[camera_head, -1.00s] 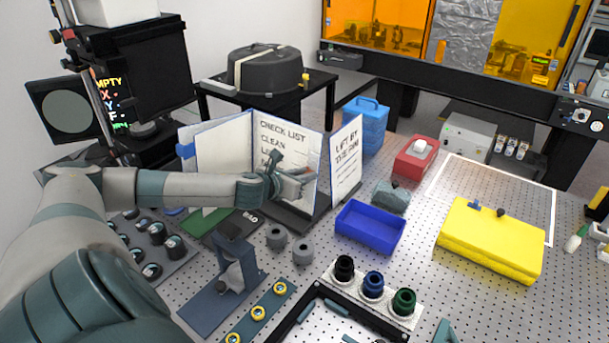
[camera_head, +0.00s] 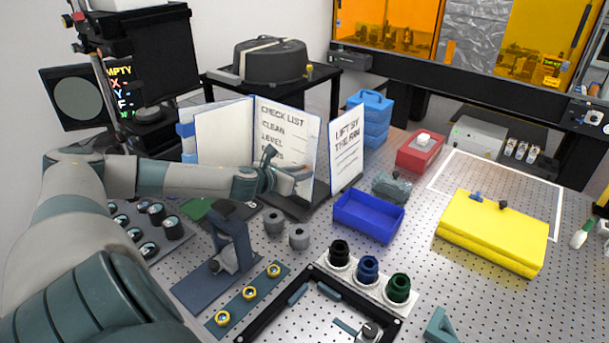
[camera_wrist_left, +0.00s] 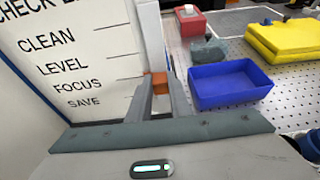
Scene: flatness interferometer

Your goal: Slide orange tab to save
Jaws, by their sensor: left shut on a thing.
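The white checklist board (camera_head: 283,130) stands open on the table, with the lines CLEAN, LEVEL, FOCUS and SAVE in the left wrist view (camera_wrist_left: 75,60). The orange tab (camera_wrist_left: 158,82) is at the board's right edge, near the FOCUS and SAVE lines; its exact row is unclear. My left gripper (camera_wrist_left: 160,90) is shut on the orange tab, one finger on each side of it. In the head view my left gripper (camera_head: 298,176) is at the lower part of the board and largely hides the tab. My right gripper is not in view.
A side panel reading LIFT BY THE RIM (camera_head: 346,145) stands right of the board. A blue tray (camera_head: 368,225) and two grey cylinders (camera_head: 299,237) are close by in front.

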